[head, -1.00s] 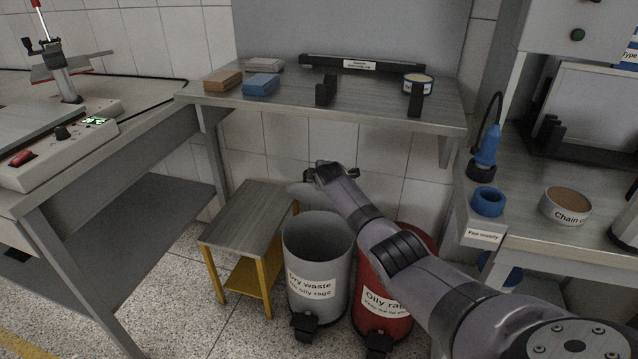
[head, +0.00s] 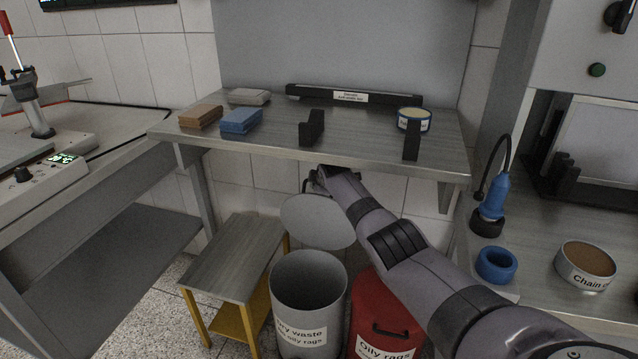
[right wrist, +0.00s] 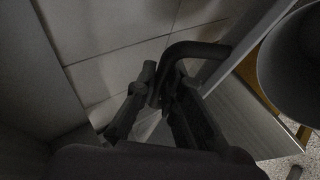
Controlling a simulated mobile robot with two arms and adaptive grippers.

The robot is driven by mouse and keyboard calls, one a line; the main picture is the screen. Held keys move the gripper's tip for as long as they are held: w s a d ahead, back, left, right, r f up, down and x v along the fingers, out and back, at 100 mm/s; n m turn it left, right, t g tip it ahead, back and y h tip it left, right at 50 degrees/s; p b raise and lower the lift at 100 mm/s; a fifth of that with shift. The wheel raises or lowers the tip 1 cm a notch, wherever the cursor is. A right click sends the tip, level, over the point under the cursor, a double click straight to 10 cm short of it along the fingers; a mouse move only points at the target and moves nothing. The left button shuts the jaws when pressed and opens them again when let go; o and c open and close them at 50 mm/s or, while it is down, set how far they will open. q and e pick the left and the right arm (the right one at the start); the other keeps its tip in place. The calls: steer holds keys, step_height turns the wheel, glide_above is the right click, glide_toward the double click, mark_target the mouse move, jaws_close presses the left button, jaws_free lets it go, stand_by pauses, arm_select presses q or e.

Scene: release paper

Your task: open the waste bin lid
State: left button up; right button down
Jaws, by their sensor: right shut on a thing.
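The grey dry waste bin (head: 307,305) stands on the floor with its mouth uncovered. Its round grey lid (head: 312,222) is raised behind the mouth and tilted up. My right gripper (head: 322,180) is at the lid's upper edge, below the shelf. In the right wrist view, the right gripper (right wrist: 157,95) is shut on a dark curved handle (right wrist: 195,50), which appears to be the lid's. The bin's rim also shows in that view (right wrist: 268,75). My arm hides part of the gripper in the head view. My left gripper is not in view.
A red oily rags bin (head: 370,310) with a closed lid stands to the right. A small bench (head: 232,255) with yellow legs stands to the left. A steel shelf (head: 270,145) overhangs my right gripper closely, holding sponges, a tin and black brackets.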

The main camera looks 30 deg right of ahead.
steer(key=c, duration=2)
jaws_free()
steer(key=shift+o, duration=0.2)
